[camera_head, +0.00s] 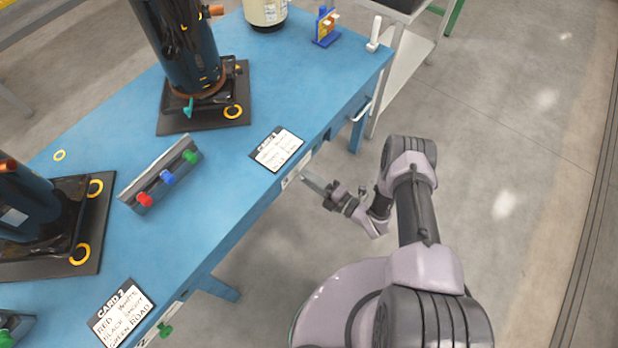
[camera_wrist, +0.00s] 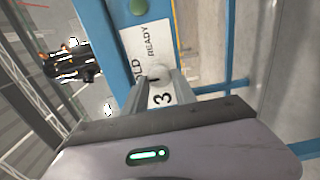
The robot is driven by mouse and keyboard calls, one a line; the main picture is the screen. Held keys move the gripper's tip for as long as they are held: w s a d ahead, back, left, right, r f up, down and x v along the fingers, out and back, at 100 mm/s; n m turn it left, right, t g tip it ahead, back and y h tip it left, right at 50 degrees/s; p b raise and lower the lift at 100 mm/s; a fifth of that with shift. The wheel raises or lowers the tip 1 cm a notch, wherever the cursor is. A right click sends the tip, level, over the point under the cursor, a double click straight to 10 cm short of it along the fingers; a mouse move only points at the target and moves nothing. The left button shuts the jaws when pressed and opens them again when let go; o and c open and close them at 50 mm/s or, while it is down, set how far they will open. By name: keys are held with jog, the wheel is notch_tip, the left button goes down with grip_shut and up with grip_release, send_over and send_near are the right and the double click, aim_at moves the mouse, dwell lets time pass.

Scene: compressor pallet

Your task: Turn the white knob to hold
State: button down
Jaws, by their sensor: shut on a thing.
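The white knob (camera_wrist: 157,71) shows in the wrist view on a white label plate (camera_wrist: 146,44) on the blue bench's edge. The plate carries the words "READY" and "HOLD", the latter partly cut off, and a figure 3. My gripper (camera_wrist: 161,82) is shut on the knob, its two fingers close together around it. The fingers hide part of the knob, and I cannot tell which word it points to. In the head view my gripper (camera_head: 308,176) reaches the bench's front edge from the right, and the knob cannot be made out.
The blue bench (camera_head: 225,190) carries dark compressors (camera_head: 180,45), a bracket with red, blue and green knobs (camera_head: 165,175), and written cards (camera_head: 277,149). A green knob (camera_head: 165,328) sits on the front edge nearer me. The floor (camera_head: 500,120) to the right is clear.

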jog(key=c, duration=1)
grip_release()
jog(key=shift+c, duration=0.2)
jog(key=p+v, duration=0.3)
jog(key=v, duration=1.4)
jog(key=shift+s+d+p, duration=0.2)
jog(key=shift+p, duration=0.2)
